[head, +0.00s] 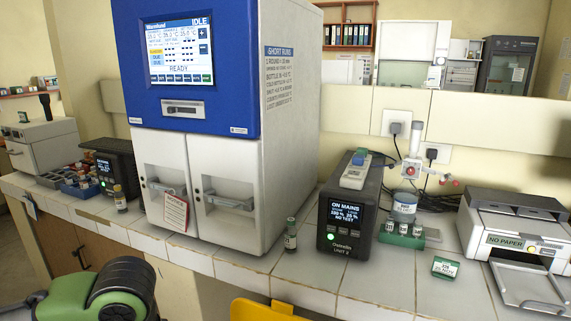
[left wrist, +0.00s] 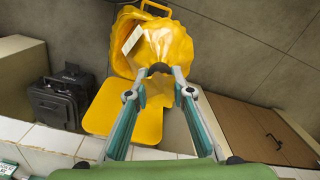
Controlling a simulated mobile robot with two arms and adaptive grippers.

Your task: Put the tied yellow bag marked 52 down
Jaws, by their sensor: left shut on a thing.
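In the left wrist view my left gripper (left wrist: 160,71) is shut on the gathered neck of a yellow bag (left wrist: 170,44). The bag bulges out beyond the fingertips, and a white tag (left wrist: 132,40) lies at its left side; its marking is too small to read. A yellow bin-like container (left wrist: 126,112) shows behind and below the bag; I cannot tell whether the bag touches it. In the head view only my left arm shows at the lower left; its fingers and the bag are out of frame. My right gripper is not in view.
A yellow edge (head: 262,310) shows below the white tiled counter (head: 375,290) in the head view. The counter bears a blue and white incubator (head: 290,130), a black power unit (head: 345,225) and a printer (head: 515,235).

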